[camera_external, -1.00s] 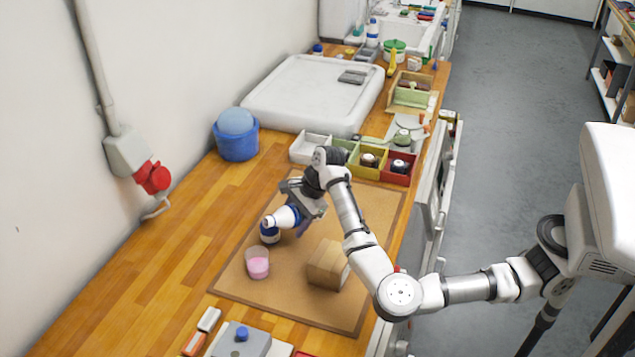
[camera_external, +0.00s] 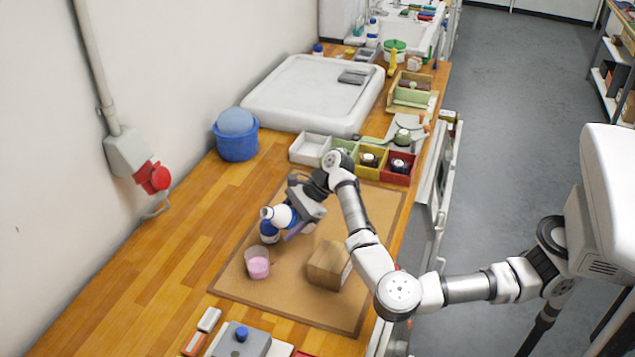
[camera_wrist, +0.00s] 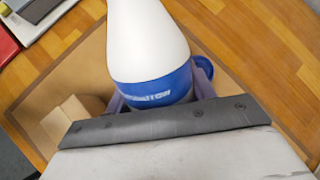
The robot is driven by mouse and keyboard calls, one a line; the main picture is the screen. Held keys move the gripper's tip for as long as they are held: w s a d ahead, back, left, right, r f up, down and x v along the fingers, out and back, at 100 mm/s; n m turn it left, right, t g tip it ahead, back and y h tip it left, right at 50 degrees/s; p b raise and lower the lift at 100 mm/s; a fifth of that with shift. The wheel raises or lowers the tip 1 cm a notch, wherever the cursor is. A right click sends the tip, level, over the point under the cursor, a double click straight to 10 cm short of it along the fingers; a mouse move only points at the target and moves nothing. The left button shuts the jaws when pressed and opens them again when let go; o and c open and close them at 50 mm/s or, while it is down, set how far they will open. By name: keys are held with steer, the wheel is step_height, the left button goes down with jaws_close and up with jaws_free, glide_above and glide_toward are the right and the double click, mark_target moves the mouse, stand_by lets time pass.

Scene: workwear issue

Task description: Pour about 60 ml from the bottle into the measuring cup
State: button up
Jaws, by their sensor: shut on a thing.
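The white bottle with a blue band (camera_external: 281,215) is tilted, its narrower end toward the left, above the mat. In the wrist view the bottle (camera_wrist: 148,42) fills the top middle, and its mouth is out of frame. My gripper (camera_external: 294,224) is shut on the bottle around its blue part; the fingers also show in the wrist view (camera_wrist: 160,97).
A blue object (camera_external: 269,233) stands on the brown mat (camera_external: 290,302) just under the bottle. A cardboard-brown box (camera_external: 328,264) is right of the cup. Coloured bins (camera_external: 311,147) and a blue bucket (camera_external: 237,144) are farther back. Bare wood lies left of the mat.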

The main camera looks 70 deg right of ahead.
steer(key=shift+w+a+f+t+y+b, duration=0.35)
steer(key=shift+a+f+t+y+b, duration=0.25)
steer(key=shift+f+y, duration=0.25)
steer(key=shift+r+m+t+y, duration=0.35)
steer(key=shift+t+y, duration=0.15)
steer(key=shift+y, duration=0.25)
steer(key=shift+f+y+b, duration=0.5)
steer(key=shift+f+b, duration=0.05)
steer(key=shift+b, duration=0.35)
steer(key=shift+w+a+r+m+t+y, duration=0.1)
steer(key=shift+w+r+m+t+y, duration=0.15)
steer(key=shift+r+t+y, duration=0.5)
steer(key=shift+s+a+r+t+y+b, duration=0.15)
steer(key=shift+r+t+y+b, duration=0.1)
steer(key=shift+t+y+b, duration=0.35)
steer(key=shift+m+y+b, duration=0.3)
steer(key=shift+y, duration=0.15)
steer(key=shift+r, duration=0.1)
steer(key=shift+r, duration=0.1)
